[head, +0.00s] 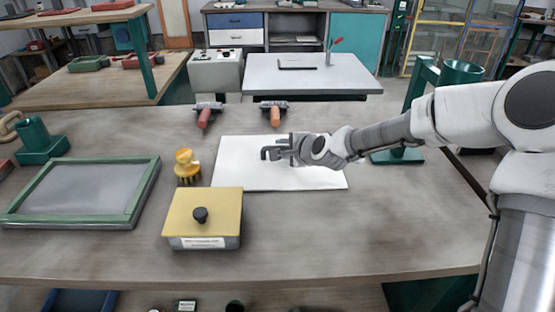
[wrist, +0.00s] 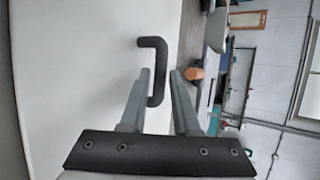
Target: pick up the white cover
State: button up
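The white cover (head: 235,174) is a flat white panel lying on the workbench in the middle of the head view. It fills the left of the wrist view (wrist: 75,75), with a black bent handle (wrist: 153,43) standing off its face. My gripper (head: 279,152) is low over the cover, reaching in from the right. In the wrist view my gripper (wrist: 160,72) has its two grey fingers apart, with the handle's long bar between them. Slim gaps show beside the bar. The left finger overlaps the handle's lower end, so contact there is unclear.
A yellow-lidded box (head: 225,215) with a black knob and a yellow brush (head: 187,168) stand left of the cover. A green-framed screen (head: 150,185) lies farther left. Two rollers (head: 205,116) (head: 275,113) lie behind. A green stand (head: 397,156) is at right. The front right bench is clear.

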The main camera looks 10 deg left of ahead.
grip_shut()
dwell(1.1)
